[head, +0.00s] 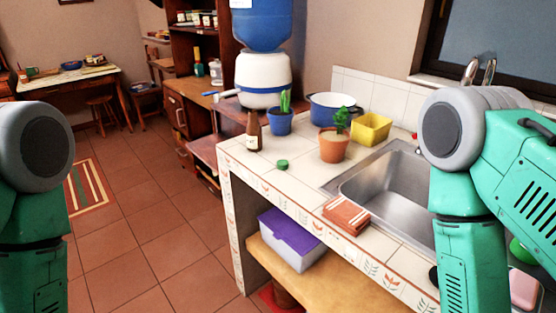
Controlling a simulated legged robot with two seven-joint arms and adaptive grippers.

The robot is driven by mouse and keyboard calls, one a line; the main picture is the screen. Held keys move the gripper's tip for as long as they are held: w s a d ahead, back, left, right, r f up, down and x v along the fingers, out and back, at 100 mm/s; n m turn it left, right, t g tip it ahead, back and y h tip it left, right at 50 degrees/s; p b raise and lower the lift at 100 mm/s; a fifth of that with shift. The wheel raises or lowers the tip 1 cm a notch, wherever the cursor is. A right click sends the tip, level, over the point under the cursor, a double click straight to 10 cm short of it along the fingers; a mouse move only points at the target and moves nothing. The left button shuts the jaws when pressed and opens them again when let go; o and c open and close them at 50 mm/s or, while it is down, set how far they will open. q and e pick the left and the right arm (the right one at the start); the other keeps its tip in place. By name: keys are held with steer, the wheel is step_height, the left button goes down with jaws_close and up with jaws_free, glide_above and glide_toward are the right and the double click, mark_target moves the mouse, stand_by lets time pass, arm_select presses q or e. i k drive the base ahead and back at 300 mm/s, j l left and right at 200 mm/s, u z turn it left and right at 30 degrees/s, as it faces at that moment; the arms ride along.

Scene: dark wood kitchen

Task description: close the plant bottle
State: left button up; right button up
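A small brown bottle (254,133) with a pale label stands upright on the tiled counter (305,187), near its left end. Its narrow neck points up, and its mouth is too small to make out. A small round green lid (282,165) lies on the counter in front of the bottle and to its right, apart from it. My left arm shows at the left edge and my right arm in front of the sink at the right. Both arms run down out of the picture, and neither gripper shows.
A terracotta-potted plant (334,147), yellow basket (371,129) and folded orange cloth (347,215) stand near the sink (392,198). The counter around the lid is clear.

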mark_target(254, 131)
steer(key=i+j+z, duration=0.1)
steer(key=j, duration=0.25)
steer(key=i+j+z, duration=0.25)
steer(key=i+j, duration=0.15)
steer(key=j, duration=0.3)
steer(key=i+j+z, duration=0.15)
steer(key=j, duration=0.25)
steer(key=i+j+z, duration=0.1)
steer(key=j, duration=0.25)
